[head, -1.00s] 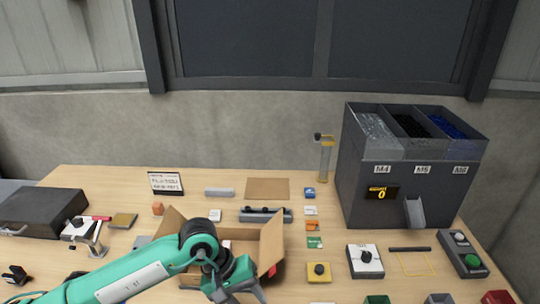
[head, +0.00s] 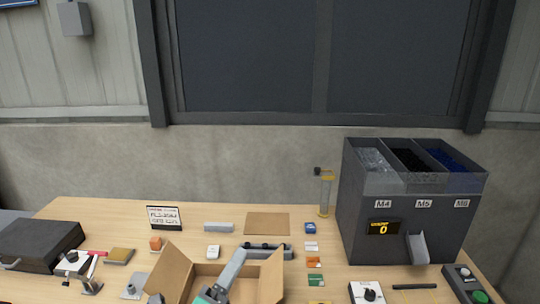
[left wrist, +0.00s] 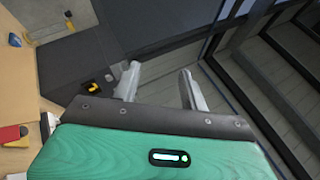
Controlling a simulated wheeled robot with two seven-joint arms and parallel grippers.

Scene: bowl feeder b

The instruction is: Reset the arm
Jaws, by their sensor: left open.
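My left gripper (head: 228,278) shows at the bottom of the head view, in front of the open cardboard box (head: 175,270). One grey finger points up across the box's opening; most of the arm is below the frame. In the left wrist view the two fingers (left wrist: 158,80) stand apart with nothing between them, so it is open and empty. My right gripper is not in view.
The dark feeder (head: 360,225) with three bins and a display reading 0 stands at the right. A black case (head: 40,240) lies at the far left. Small blocks and cards lie around the box. A brown mat (head: 267,223) lies behind it.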

